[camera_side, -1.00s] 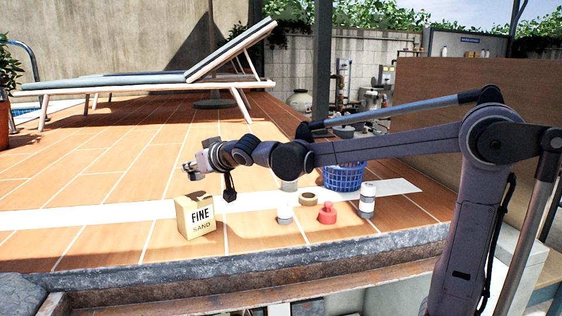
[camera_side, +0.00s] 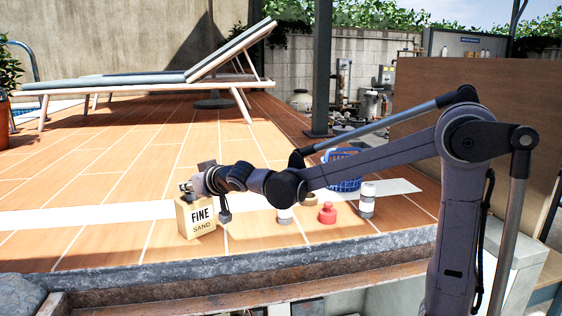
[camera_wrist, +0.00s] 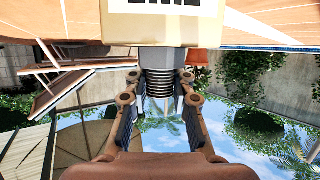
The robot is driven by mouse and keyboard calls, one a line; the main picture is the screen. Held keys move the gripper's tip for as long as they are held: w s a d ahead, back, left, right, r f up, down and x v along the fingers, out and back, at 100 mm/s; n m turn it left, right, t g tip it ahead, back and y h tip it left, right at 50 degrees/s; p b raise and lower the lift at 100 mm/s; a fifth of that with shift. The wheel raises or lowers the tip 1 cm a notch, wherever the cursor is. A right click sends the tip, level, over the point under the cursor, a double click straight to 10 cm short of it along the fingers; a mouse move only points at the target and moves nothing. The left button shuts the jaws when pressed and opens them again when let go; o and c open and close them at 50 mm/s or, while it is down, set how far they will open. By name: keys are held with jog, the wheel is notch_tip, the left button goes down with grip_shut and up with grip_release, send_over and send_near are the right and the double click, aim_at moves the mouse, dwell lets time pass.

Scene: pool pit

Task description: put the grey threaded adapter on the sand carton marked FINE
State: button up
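The grey threaded adapter (camera_wrist: 160,62) is between the two fingers of my gripper (camera_wrist: 160,84) in the wrist view, its ribbed thread toward the palm. The fingers lie against its sides. The adapter's far end meets the edge of the sand carton (camera_wrist: 130,28) in that view. In the side view the tan carton marked FINE (camera_side: 198,222) stands upright on the deck, and my gripper (camera_side: 188,190) is right at its top. The adapter is small and dark there; I cannot tell whether it rests on the carton.
To the right of the carton are a white-labelled can (camera_side: 285,215), a tan ring (camera_side: 311,201), a red fitting (camera_side: 327,213) and a grey labelled bottle (camera_side: 367,200). A blue basket (camera_side: 345,182) is behind them. The stone edge (camera_side: 230,257) runs in front.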

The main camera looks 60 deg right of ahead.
jog(key=o, duration=0.4)
jog(key=shift+s+r, duration=0.1)
jog(key=shift+r, duration=0.1)
jog(key=v, duration=1.2)
jog(key=s+f+g+y, duration=0.1)
jog(key=s+f+g, duration=0.1)
jog(key=s+f, duration=0.3)
jog(key=s+f+n+g, duration=0.1)
jog(key=s+f+g, duration=0.1)
jog(key=s+f, duration=0.4)
jog(key=s+f+n+g+y, duration=0.1)
jog(key=s+f+g, duration=0.1)
jog(key=s+f, duration=0.4)
jog(key=shift+s+a+f+y, duration=0.1)
jog(key=shift+s+a+y, duration=0.25)
jog(key=shift+s, duration=0.35)
